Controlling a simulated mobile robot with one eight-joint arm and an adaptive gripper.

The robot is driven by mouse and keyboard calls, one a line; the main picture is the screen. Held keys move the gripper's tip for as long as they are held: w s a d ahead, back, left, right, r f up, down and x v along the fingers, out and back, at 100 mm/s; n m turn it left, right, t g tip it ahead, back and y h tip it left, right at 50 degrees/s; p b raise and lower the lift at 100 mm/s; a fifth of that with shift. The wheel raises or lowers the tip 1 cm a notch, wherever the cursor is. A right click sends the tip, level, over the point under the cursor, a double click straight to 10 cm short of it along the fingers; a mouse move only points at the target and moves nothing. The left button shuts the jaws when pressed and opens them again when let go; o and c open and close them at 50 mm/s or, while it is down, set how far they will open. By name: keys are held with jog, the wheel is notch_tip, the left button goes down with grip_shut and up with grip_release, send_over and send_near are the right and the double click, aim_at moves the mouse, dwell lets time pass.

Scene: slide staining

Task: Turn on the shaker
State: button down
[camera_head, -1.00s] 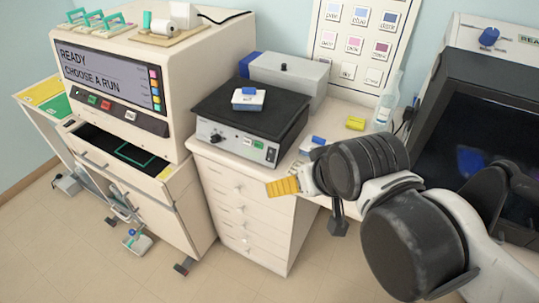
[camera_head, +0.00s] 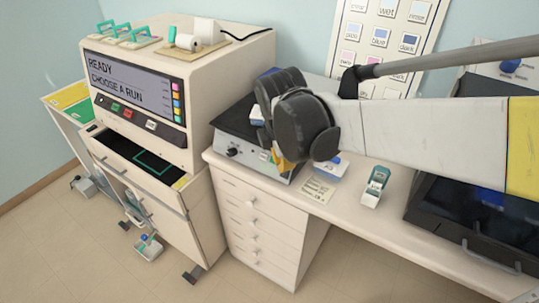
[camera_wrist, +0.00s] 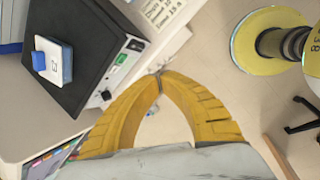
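The shaker (camera_head: 233,120) is a grey box with a black top on the white counter. Its front has a black knob (camera_head: 232,152); the right end of that face is hidden behind my gripper in the head view. The wrist view shows the panel with a green label (camera_wrist: 122,59) and a black rocker switch (camera_wrist: 135,45). My gripper (camera_wrist: 160,74) has yellow fingers with their tips together and nothing between them. In the head view the fingers (camera_head: 282,163) are in front of the panel's right end. In the wrist view the tips appear just beside the switch; contact cannot be told.
A white-and-blue box (camera_wrist: 52,60) sits on the shaker's black top. A stainer machine (camera_head: 135,95) stands left, with an open drawer. A paper label (camera_head: 317,190) and a green-and-white item (camera_head: 376,187) lie on the counter right. A dark-screened unit (camera_head: 480,220) stands far right.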

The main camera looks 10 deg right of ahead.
jog(key=w+a+f+n+g, duration=0.1)
jog(key=w+a+f+n, duration=0.1)
jog(key=w+f+n, duration=0.2)
jog(key=w+n, duration=0.1)
jog(key=n, duration=0.2)
jog(key=shift+a+h, duration=0.3)
jog(key=shift+h, duration=0.1)
jog(key=b+x, duration=0.1)
jog(key=x, duration=0.3)
jog(key=d+b+x, duration=0.1)
jog(key=b+x, duration=0.1)
jog(key=x, duration=0.2)
jog(key=w+b+x, duration=0.1)
jog(key=x, duration=0.3)
jog(key=shift+d+r, duration=0.2)
jog(key=shift+w+d+f, duration=0.15)
jog(key=shift+w+d, duration=0.2)
jog(key=shift+w, duration=0.05)
